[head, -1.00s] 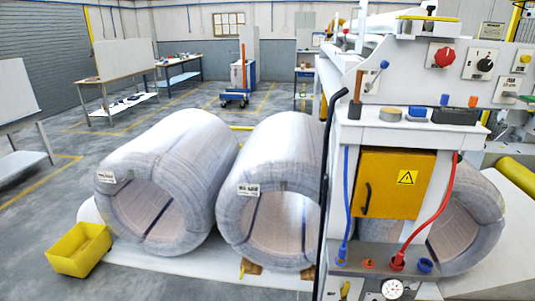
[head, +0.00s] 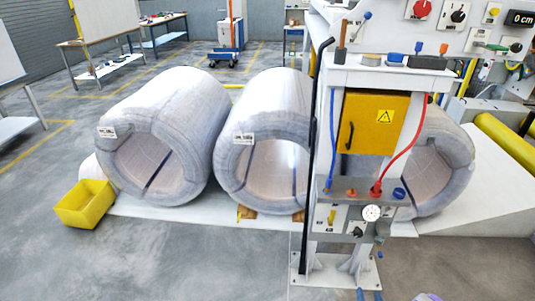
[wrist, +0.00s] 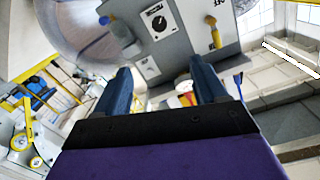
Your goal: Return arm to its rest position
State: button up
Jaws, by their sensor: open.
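My gripper (wrist: 158,85) shows in the wrist view, its two blue fingers apart with nothing between them. Beyond the fingers is a grey control panel (wrist: 168,58) with a black dial and a yellow-handled valve. The panel appears tilted in that view.
A white machine stand with a yellow door (head: 375,122) stands right of centre. Large wrapped coils (head: 160,150) (head: 268,150) lie on a white platform, with another behind the stand. A yellow bin (head: 86,204) sits at left. The grey floor in front is clear.

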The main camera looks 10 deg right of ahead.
jog(key=w+a+r+n+g+y, duration=0.2)
jog(key=w+r+n+g+y, duration=0.15)
jog(key=w+r, duration=0.9)
jog(key=s+a+r+n+g, duration=0.1)
jog(key=s+a+r+g, duration=0.25)
jog(key=a+r, duration=0.5)
jog(key=s+a+r+n+g, duration=0.15)
jog(key=a+r+g, duration=0.35)
jog(key=r, duration=0.7)
jog(key=s+a+r+g, duration=0.2)
jog(key=s+a+r, duration=0.3)
jog(key=s, duration=0.7)
jog(key=s+a+r+g, duration=0.2)
jog(key=s+a+r, duration=0.2)
jog(key=s, duration=0.7)
jog(key=s+a+r+g, duration=0.2)
jog(key=s+a+r, duration=0.3)
jog(key=s, duration=0.7)
jog(key=a, duration=0.2)
jog(key=shift+s+a+r+g+y, duration=0.3)
jog(key=shift+a+y, duration=0.05)
jog(key=shift+a, duration=0.05)
jog(key=shift+w, duration=0.1)
jog(key=shift+c, duration=0.4)
